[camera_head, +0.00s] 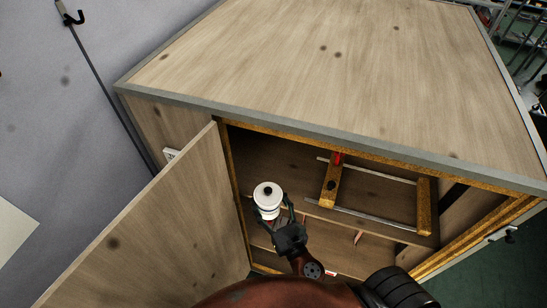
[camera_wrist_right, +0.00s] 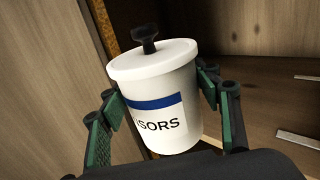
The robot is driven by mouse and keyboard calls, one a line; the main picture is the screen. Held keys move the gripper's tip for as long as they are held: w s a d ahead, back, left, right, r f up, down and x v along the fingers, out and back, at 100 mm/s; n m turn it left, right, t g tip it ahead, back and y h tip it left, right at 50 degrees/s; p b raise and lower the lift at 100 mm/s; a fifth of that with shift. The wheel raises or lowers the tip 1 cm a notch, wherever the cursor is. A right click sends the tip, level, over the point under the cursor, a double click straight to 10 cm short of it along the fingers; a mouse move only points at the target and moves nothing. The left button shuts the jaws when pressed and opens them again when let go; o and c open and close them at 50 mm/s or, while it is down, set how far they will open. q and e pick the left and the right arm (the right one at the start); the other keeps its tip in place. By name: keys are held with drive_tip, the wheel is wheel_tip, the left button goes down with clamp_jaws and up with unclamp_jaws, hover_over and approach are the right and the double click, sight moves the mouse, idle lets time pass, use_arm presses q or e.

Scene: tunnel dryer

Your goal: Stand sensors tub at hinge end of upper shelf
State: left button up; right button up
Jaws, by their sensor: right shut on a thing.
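The sensors tub (camera_head: 267,198) is white with a black knob on its lid. In the right wrist view the tub (camera_wrist_right: 155,95) shows a blue band and the letters "SORS". My right gripper (camera_head: 275,215) is shut on the tub, one green-padded finger on each side, and holds it roughly upright, slightly tilted in the wrist view. The tub is at the cabinet's open front, near the hinge side by the open door (camera_head: 150,225). The upper shelf (camera_head: 320,212) lies to the right of the tub. I cannot tell whether the tub touches the shelf. My left gripper is out of view.
A wooden frame with metal rails (camera_head: 332,183) stands on the right part of the shelf. The wooden cabinet top (camera_head: 320,70) overhangs the opening. The open door stands close on the left. The shelf's left part looks clear.

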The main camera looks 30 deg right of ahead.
drive_tip(key=w+d+r+m+h+p, duration=0.2)
drive_tip(key=w+d+r+h, duration=0.1)
drive_tip(key=d+r, duration=0.35)
drive_tip(key=b, duration=0.5)
hover_over(274, 173)
drive_tip(key=shift+g, duration=0.4)
drive_tip(key=shift+s+f, duration=0.1)
drive_tip(key=shift+f, duration=6.05)
drive_tip(key=shift+f, duration=0.2)
drive_tip(key=o, duration=1.6)
